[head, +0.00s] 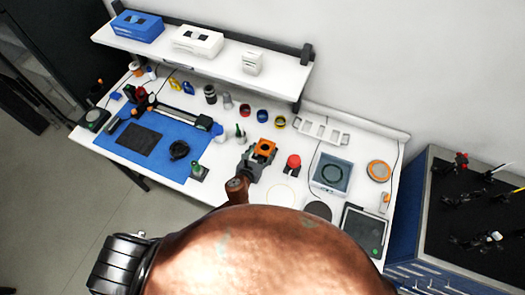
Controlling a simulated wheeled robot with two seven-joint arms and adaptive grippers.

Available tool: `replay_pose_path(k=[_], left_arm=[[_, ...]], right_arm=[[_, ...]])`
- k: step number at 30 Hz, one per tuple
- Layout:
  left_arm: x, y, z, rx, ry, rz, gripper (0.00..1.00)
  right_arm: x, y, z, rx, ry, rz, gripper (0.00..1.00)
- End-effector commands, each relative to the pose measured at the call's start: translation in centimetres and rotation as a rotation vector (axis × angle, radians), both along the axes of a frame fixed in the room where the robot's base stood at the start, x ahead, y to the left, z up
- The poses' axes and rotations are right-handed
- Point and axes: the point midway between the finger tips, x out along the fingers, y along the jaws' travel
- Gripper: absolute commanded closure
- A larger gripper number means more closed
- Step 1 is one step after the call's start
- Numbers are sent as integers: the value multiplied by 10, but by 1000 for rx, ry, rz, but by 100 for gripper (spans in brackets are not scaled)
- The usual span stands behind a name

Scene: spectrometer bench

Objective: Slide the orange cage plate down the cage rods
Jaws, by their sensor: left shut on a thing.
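The orange cage plate (264,147) is a small square with a dark round opening, near the middle of the bench. My left gripper (257,158), dark grey, is at the plate's near side and shut on it. The cage rods are too small or hidden to make out, so I cannot tell how far along them the plate sits. My right gripper is not in view.
The white bench (222,178) carries a blue mat (190,138) at left, a red knob (293,161) right of the plate, and a grey-blue box (331,173). A shelf (230,68) runs behind. My copper-coloured arm covers the near middle.

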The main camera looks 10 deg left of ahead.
Motion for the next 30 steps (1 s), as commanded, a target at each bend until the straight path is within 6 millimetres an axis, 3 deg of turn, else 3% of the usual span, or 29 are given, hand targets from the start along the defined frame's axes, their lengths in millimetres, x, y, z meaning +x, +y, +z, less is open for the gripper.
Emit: replay_pose_path(k=[30], left_arm=[[0,0,-24,1,0,0,70]], right_arm=[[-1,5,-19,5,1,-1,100]])
